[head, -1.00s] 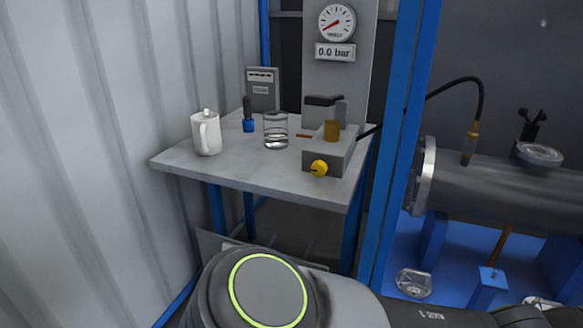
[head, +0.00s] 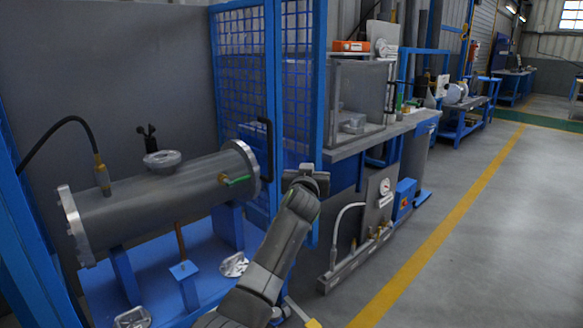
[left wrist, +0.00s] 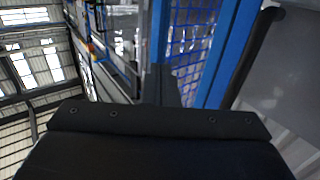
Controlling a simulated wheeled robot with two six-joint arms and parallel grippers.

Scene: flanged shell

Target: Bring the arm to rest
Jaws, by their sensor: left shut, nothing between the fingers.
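My left arm (head: 272,250) rises from the bottom of the head view, bent upward in front of the blue frame. Its dark end with the left gripper (head: 308,180) stands beside the right flange of the shell, apart from it as far as I can tell. In the left wrist view the dark gripper (left wrist: 168,88) is shut and empty, pointing toward blue mesh. The grey flanged shell (head: 165,203) lies horizontally on blue supports, with a green-handled valve (head: 236,180) near its right end. My right gripper is not in view.
A blue mesh guard (head: 243,85) stands behind the shell. A panel with a gauge and hose (head: 378,205) stands on the floor right of my arm. A workbench (head: 375,140) is behind it. The grey floor beyond the yellow line (head: 440,228) is clear.

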